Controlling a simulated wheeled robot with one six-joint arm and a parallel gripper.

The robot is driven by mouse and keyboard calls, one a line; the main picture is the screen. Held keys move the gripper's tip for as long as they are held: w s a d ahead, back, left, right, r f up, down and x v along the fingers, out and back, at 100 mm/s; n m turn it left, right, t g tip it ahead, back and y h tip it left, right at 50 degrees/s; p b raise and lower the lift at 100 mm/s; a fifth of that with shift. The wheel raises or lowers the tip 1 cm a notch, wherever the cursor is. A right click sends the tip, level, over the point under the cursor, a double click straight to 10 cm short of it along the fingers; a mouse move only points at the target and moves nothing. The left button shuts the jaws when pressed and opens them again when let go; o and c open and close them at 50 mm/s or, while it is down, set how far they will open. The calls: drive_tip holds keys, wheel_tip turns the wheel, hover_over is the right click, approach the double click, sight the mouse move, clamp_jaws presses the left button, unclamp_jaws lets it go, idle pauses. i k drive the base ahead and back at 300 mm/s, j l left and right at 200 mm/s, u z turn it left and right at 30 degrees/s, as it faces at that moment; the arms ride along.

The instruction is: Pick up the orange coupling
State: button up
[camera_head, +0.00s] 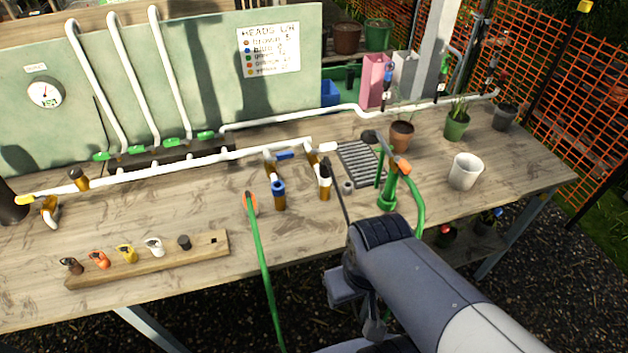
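Several orange pieces are in view, and I cannot tell for sure which is the coupling. A small orange fitting (100,259) sits on the wooden strip (215,249) at the front left of the bench, between a brown fitting (71,265) and a yellow fitting (127,253). An orange ring-like piece (251,204) shows at the upper end of the green hose (264,265), which partly covers it. Another orange piece (403,166) is at the top of the green stand. My arm reaches in from the lower right; its gripper fingers cannot be made out.
White pipes (190,165) run across the bench with upright brown-and-blue (279,195) and brown-and-white (325,185) stubs. A green stand (388,195), pots (465,171) and a slotted tray (362,165) are at the right. Bare wood lies around the wooden strip.

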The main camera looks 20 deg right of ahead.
sight(247, 194)
drive_tip(key=i+u, duration=0.35)
drive_tip(key=i+l+u, duration=0.1)
drive_tip(key=i+u, duration=0.2)
